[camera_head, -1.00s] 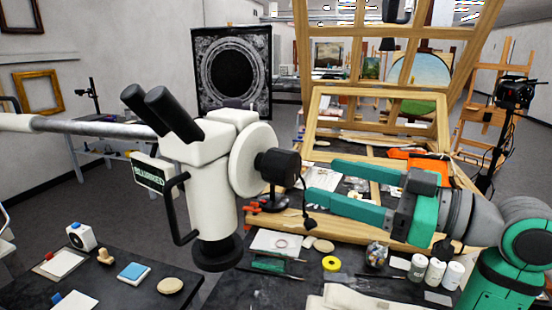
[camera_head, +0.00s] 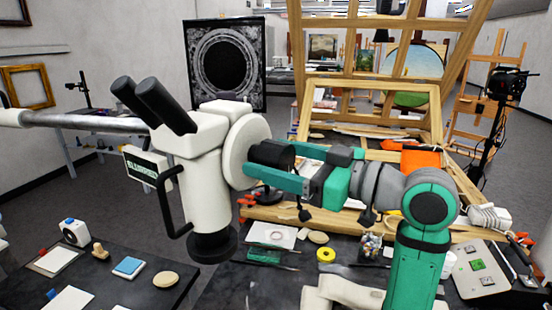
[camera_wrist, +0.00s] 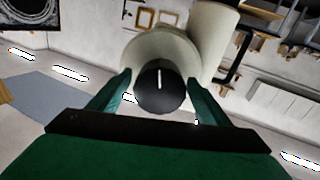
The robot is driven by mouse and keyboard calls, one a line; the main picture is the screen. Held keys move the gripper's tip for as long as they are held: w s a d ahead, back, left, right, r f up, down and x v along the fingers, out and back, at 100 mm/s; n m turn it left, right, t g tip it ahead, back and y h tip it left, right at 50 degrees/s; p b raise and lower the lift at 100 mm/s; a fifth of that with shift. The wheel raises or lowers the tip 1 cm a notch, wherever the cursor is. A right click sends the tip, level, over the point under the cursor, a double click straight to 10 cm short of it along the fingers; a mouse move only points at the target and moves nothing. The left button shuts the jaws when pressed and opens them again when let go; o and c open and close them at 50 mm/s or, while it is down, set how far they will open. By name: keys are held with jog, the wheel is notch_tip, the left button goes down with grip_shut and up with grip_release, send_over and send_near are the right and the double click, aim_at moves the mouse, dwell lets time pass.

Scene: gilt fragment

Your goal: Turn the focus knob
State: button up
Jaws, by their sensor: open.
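The microscope (camera_head: 203,185) is white with black eyepieces and hangs from a grey boom at the left of the head view. Its black focus knob (camera_head: 268,153) sticks out from the right side of a round white housing (camera_head: 246,150). A small screen on its left side reads "BLURRED". My gripper (camera_head: 270,165) is open, with its green fingers around the knob in the head view. In the wrist view the knob (camera_wrist: 160,88) shows end-on with a white upright mark, between my two fingers (camera_wrist: 158,95). Gaps seem to show beside it; contact is not clear.
A wooden easel frame (camera_head: 375,120) stands behind my arm. The dark bench below holds a yellow tape roll (camera_head: 326,255), bottles and tools. A side table at the lower left holds a blue pad (camera_head: 128,266). A black camera on a stand (camera_head: 507,84) is at the right.

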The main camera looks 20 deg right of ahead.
jog(key=c, duration=1.1)
jog(key=shift+o, duration=0.2)
jog(key=shift+s+m, duration=0.1)
jog(key=shift+m, duration=0.2)
jog(key=shift+d+m, duration=0.1)
jog(key=shift+m, duration=2.4)
jog(key=o, duration=1.1)
jog(key=shift+c, duration=0.2)
